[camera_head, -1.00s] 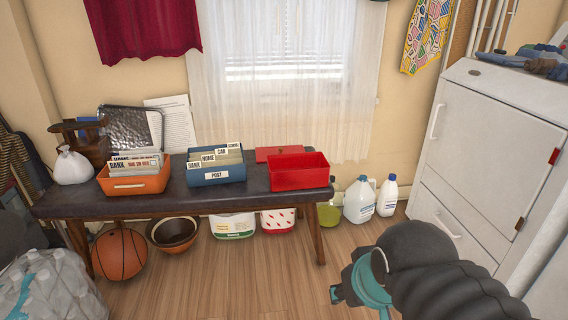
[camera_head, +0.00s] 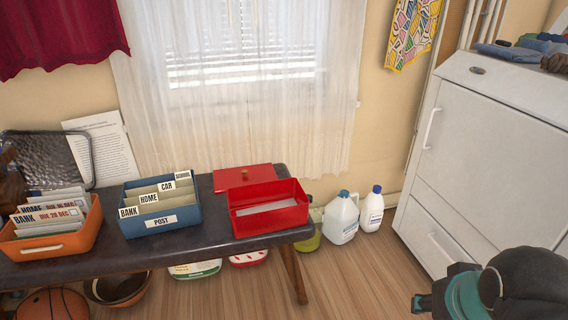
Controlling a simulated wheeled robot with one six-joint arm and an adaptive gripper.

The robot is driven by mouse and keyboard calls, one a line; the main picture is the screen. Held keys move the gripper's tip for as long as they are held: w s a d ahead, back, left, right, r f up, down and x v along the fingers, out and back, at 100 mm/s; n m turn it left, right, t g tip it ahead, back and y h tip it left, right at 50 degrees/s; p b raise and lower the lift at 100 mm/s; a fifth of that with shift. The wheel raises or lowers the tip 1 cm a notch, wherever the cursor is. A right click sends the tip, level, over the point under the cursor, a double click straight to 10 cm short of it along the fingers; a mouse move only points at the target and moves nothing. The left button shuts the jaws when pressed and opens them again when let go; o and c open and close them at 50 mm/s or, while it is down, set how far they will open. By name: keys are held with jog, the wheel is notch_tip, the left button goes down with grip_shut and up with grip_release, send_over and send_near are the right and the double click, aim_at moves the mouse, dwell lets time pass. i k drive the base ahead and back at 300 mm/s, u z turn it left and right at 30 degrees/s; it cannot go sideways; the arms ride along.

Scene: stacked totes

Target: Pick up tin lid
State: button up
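My gripper (camera_head: 422,304) is at the lower right, well to the right of the bench and away from the lid. Only a small dark part of it shows beside my teal and black wrist, so its opening cannot be made out.
The dark bench (camera_head: 110,262) also holds a blue POST box (camera_head: 162,222) and an orange letter box (camera_head: 55,245). Jugs (camera_head: 341,218) stand on the floor right of it. A white cabinet (camera_head: 490,150) fills the right side.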

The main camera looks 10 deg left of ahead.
aim_at(222, 179)
jog(key=i, duration=0.75)
jog(key=u, duration=0.8)
jog(key=i, duration=0.7)
jog(key=u, duration=0.7)
